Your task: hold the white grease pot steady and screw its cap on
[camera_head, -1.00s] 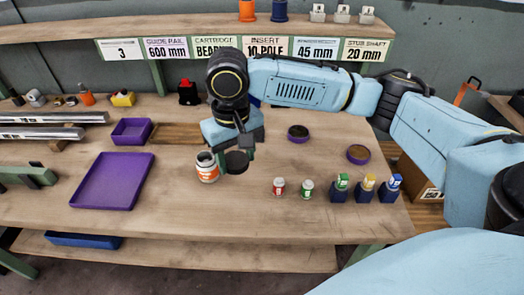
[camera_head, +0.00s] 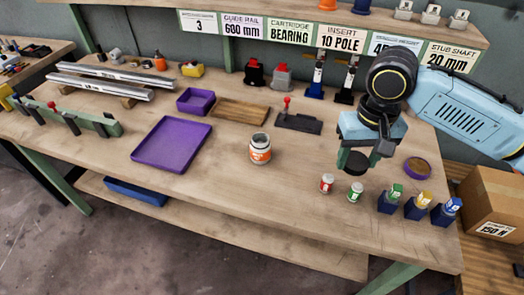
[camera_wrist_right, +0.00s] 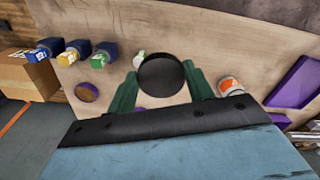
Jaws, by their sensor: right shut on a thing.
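My right gripper (camera_head: 358,157) is shut on a round black cap (camera_head: 354,164). In the wrist view the cap (camera_wrist_right: 161,76) sits between the green fingers. The cap is well to the right of the pot and apart from it, near the small bottles. My left gripper is not in view, and nothing holds the pot.
Small red (camera_head: 327,183) and green (camera_head: 355,192) bottles stand just in front of the cap. Several blue-based bottles are further right, near a round purple tin (camera_head: 417,168). A purple tray (camera_head: 172,144) lies left of the pot. The bench around the pot is clear.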

